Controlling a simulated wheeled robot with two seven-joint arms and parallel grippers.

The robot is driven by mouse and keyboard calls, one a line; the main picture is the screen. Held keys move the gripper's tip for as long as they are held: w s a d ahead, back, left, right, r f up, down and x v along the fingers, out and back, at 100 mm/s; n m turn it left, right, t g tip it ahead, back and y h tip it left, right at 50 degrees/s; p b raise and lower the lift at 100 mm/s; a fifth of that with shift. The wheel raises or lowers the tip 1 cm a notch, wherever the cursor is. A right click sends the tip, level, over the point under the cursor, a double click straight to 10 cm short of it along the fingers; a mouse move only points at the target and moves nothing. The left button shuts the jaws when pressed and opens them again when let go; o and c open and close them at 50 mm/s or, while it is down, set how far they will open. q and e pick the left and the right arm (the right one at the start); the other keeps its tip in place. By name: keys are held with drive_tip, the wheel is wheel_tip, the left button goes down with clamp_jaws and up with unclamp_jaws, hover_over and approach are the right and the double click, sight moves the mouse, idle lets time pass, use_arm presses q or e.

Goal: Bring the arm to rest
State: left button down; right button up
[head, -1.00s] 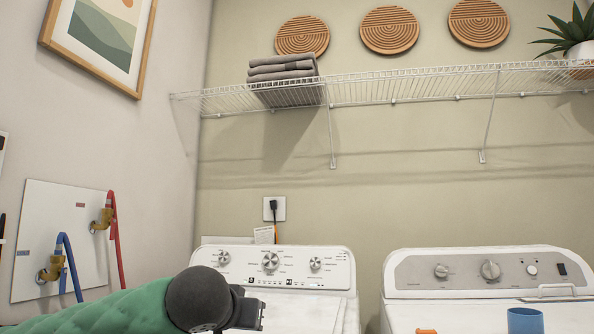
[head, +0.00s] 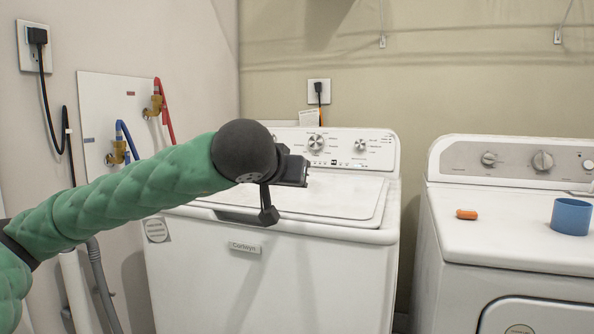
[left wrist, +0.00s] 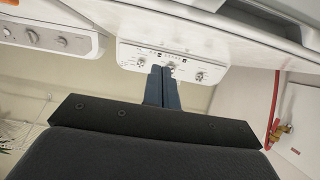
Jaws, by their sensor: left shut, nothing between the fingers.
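My left arm (head: 130,195), padded in green, reaches in from the left in the head view. Its gripper (head: 302,171) is held in front of and over the left washer's closed lid. In the left wrist view the two fingers of this gripper (left wrist: 162,72) are together, with nothing between them. The washer's control panel (left wrist: 190,70) appears behind the fingertips, upside down. My right gripper is in neither view.
The left washer (head: 270,270) stands beside a second white machine (head: 510,260) with a gap between. On the second machine lie a small orange object (head: 466,214) and a blue cup-like cylinder (head: 571,216). Red and blue hoses (head: 165,110) are on the left wall.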

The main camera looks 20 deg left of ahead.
use_arm(q)
drive_tip(key=s+f, duration=0.2)
drive_tip(key=s, duration=0.5)
drive_tip(key=shift+s+a+f+p, duration=0.2)
drive_tip(key=shift+s+f+p, duration=0.1)
drive_tip(key=shift+p, duration=0.1)
